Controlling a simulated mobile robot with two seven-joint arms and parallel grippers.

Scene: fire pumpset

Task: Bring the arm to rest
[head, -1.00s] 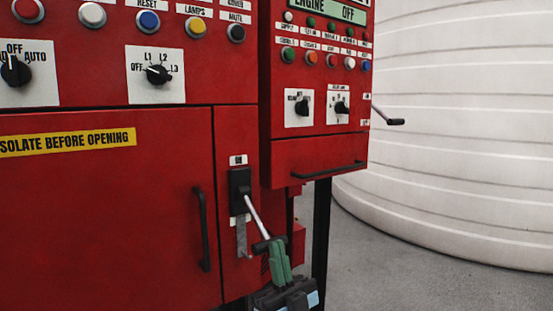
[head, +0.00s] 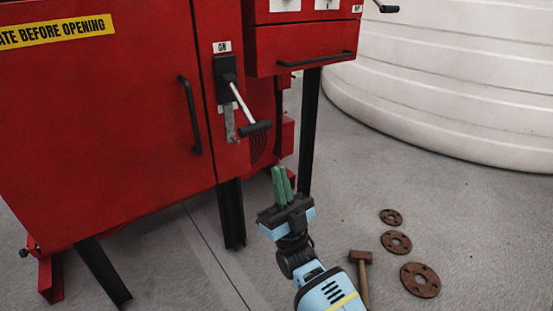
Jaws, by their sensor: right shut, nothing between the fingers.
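My right gripper (head: 283,182) shows in the head view with its green fingers together and nothing between them. It points up toward the red cabinet from the lower middle, below and a little right of the lever handle (head: 255,128), and is apart from it in the picture. The lever's silver rod slants down and right from a black switch block (head: 226,78) under an "ON" label (head: 222,47). My left gripper is not in view.
The red cabinet (head: 110,130) stands on black legs (head: 230,215). A second red box (head: 300,45) with a black bar handle is at its right. A hammer (head: 361,258) and rusty flanges (head: 396,242) lie on the grey floor. A white tank (head: 450,90) stands behind.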

